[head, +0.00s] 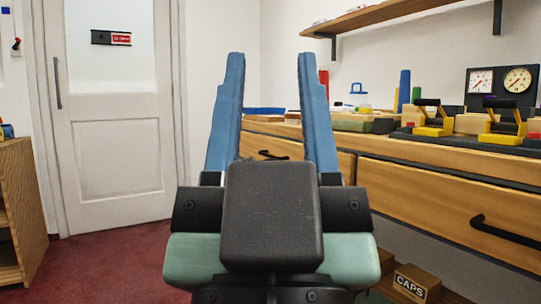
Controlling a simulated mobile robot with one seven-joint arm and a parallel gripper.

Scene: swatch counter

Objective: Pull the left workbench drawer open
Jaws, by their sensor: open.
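The workbench (377,150) runs along the right side. Its left drawer (257,140) has a wooden front with a dark handle (272,155), seen between the fingers of my gripper (270,62). Part of that drawer front is hidden behind the right finger. My gripper is open and empty, with its two blue fingers pointing forward and up in the picture. I cannot tell how far the fingertips are from the handle. The drawer looks closed. A second drawer (420,195) to the right has its own black handle (506,231).
Yellow-and-black clamps (433,118), blocks and two round gauges (498,80) stand on the bench top. A wall shelf (375,17) hangs above. A CAPS box (417,283) sits under the bench. A white door (110,120) and a wooden cabinet (22,215) are left; red floor (100,262) lies between.

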